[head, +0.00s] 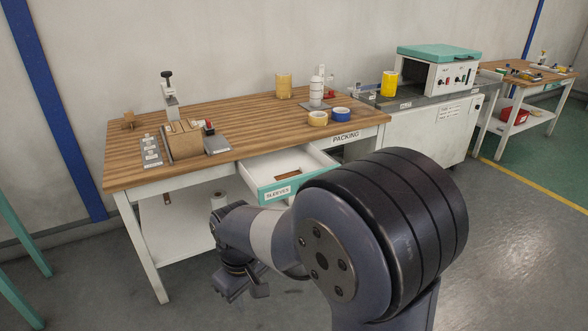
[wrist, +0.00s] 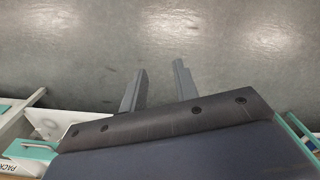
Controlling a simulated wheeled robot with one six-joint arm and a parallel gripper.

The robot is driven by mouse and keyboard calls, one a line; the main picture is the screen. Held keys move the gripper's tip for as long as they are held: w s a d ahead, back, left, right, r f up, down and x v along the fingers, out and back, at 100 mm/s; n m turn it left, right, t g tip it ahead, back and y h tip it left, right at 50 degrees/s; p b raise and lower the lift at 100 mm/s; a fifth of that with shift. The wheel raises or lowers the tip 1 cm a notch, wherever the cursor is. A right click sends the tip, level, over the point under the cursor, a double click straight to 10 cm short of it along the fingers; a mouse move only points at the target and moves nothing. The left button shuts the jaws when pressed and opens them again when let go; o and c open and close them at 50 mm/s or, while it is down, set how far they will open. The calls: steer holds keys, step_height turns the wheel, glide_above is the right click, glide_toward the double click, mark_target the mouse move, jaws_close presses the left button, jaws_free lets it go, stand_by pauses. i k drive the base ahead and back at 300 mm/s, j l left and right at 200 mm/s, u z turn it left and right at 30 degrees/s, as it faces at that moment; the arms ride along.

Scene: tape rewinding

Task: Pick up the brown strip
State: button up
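A flat brown piece (head: 287,174), likely the brown strip, lies inside the open drawer (head: 272,190) labelled SLEEVES under the packing table. It is small in the head view, and the drawer front hides part of the drawer's inside. My gripper (head: 243,287) hangs in front of the table, lower than the drawer and to its left in the picture, pointing down. In the wrist view my gripper (wrist: 160,66) has its two fingers apart with only bare floor between them. The brown piece does not show in the wrist view.
The wooden tabletop (head: 235,115) holds a cardboard box (head: 184,141) in a fixture, tape rolls (head: 318,118) and a dispenser. A machine (head: 438,70) stands right. The grey floor is clear.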

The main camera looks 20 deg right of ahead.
mark_target(281, 178)
steer(key=i+l+z, duration=0.15)
steer(key=i+z, duration=0.2)
steer(key=i, duration=0.75)
steer(key=i+j+z, duration=0.15)
steer(key=i+z, duration=0.25)
steer(key=i, duration=0.65)
